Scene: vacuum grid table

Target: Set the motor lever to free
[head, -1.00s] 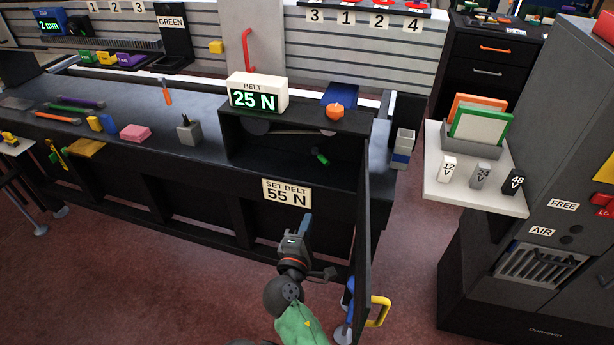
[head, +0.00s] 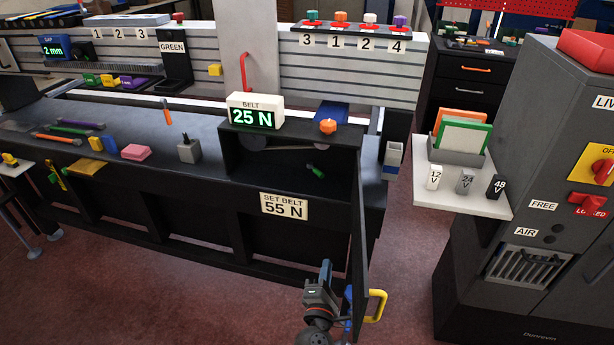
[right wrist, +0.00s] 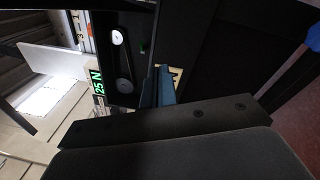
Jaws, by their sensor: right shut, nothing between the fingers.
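A red lever (head: 588,203) is on the front of the grey cabinet at the right of the head view, with a FREE label (head: 543,205) to its left and a LOCKED label (head: 590,212) at it. A small green handle (head: 315,171) sits inside the open black belt housing. It also shows in the right wrist view (right wrist: 142,49). My right gripper (head: 325,268) is shut and empty, low in front of the bench near the housing's open door. Its fingers (right wrist: 158,84) show together in the right wrist view. My left gripper is out of view.
The open black door (head: 360,250) with a yellow handle (head: 376,305) stands just right of my right gripper. A white shelf (head: 465,200) with voltage blocks juts from the cabinet. Red floor is clear between bench and cabinet.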

